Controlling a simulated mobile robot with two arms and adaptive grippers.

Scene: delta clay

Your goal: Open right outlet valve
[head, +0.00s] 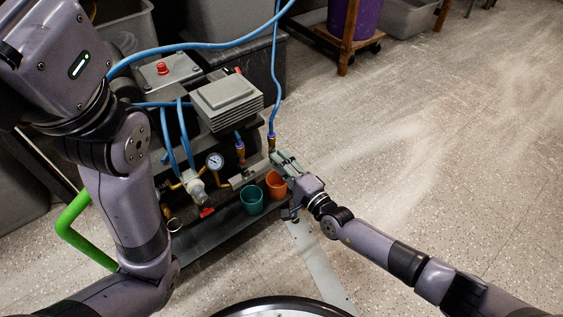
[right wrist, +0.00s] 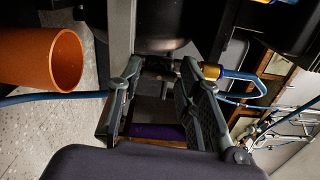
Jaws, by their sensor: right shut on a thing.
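The right outlet (head: 271,143) has a brass fitting with a blue hose rising from it, at the right end of the compressor's front. My right gripper (head: 279,159) is at this outlet, just below the fitting. In the right wrist view its fingers (right wrist: 163,78) stand on either side of a small dark part of the right outlet valve (right wrist: 159,67) and are shut on it. The brass fitting (right wrist: 210,71) shows beside the right finger. The fingers hide most of the valve, so its handle angle cannot be told. My left gripper is out of view.
A pressure gauge (head: 215,161), a red knob (head: 207,212) and another brass outlet (head: 240,150) are to the left. Open floor (head: 430,130) lies to the right.

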